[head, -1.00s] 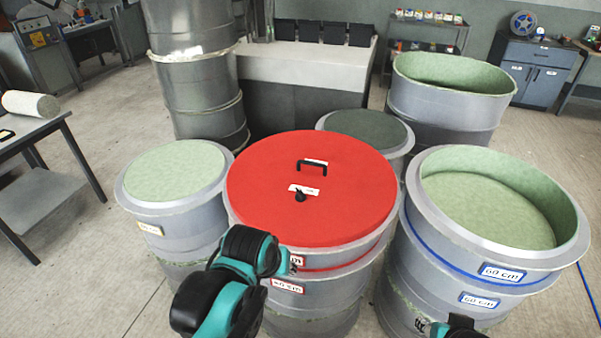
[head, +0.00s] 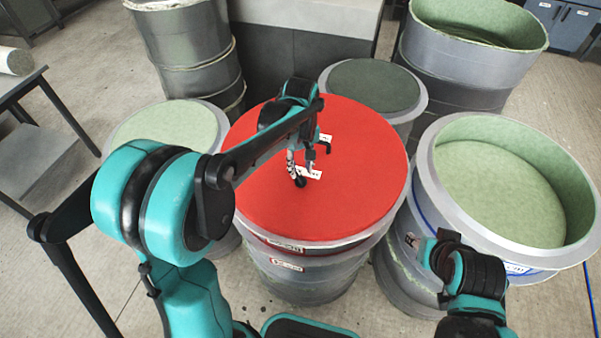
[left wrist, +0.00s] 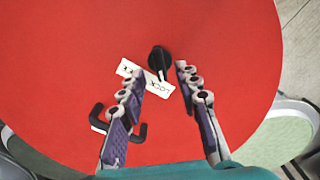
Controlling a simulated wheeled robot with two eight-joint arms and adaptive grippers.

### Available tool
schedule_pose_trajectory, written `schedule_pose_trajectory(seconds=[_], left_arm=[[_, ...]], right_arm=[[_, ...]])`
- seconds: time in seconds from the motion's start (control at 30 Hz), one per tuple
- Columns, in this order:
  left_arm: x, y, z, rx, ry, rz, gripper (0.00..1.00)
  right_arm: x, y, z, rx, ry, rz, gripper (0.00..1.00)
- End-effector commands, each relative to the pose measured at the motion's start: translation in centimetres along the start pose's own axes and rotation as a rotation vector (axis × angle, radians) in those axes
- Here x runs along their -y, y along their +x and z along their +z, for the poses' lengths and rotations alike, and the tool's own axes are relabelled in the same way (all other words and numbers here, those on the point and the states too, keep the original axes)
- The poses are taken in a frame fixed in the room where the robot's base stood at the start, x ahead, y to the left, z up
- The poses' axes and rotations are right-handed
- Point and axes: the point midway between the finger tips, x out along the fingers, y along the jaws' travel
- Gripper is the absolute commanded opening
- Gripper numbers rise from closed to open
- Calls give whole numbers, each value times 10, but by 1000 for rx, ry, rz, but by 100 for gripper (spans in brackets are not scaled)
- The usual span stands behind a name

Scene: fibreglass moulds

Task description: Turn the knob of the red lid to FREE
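The red lid (head: 350,205) lies on a grey round mould and also fills most of the left wrist view (left wrist: 60,50). Its small black knob (head: 300,182) stands near a white label (head: 313,174); in the left wrist view the knob (left wrist: 158,56) has a pale pointer mark towards the label (left wrist: 157,87), where LOCK is readable. The label's other word is partly hidden by a finger. My left gripper (head: 301,166) is open over the lid; its fingertips (left wrist: 159,73) are on either side of the knob, with no clear contact. My right gripper (head: 412,241) is at the lower right, its fingers unclear.
A black lid handle (left wrist: 120,127) lies close to my left fingers. An open green-lined mould (head: 500,190) stands on the right, beside my right arm. A green-topped mould (head: 165,122) stands left, a dark-topped one (head: 372,85) behind.

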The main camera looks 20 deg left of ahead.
Motion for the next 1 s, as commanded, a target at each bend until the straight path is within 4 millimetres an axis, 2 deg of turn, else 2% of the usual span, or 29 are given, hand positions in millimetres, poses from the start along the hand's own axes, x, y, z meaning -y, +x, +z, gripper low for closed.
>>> schedule_pose_trajectory(seconds=[0.03,0.2,0.57,0.6,0.7,1.0], left_arm=[[0,12,0,0,0,0,33],[0,32,0,-1,1,1,33],[0,38,0,-1,1,1,33],[0,38,0,-1,1,1,28],[0,38,0,-1,1,1,1],[0,38,0,-1,7,1,0]], right_arm=[[0,5,3,0,0,0,40],[0,10,7,0,0,0,40],[0,11,8,0,0,0,40],[0,11,8,0,0,0,40],[0,11,8,0,0,0,40],[0,11,7,0,0,0,40]])
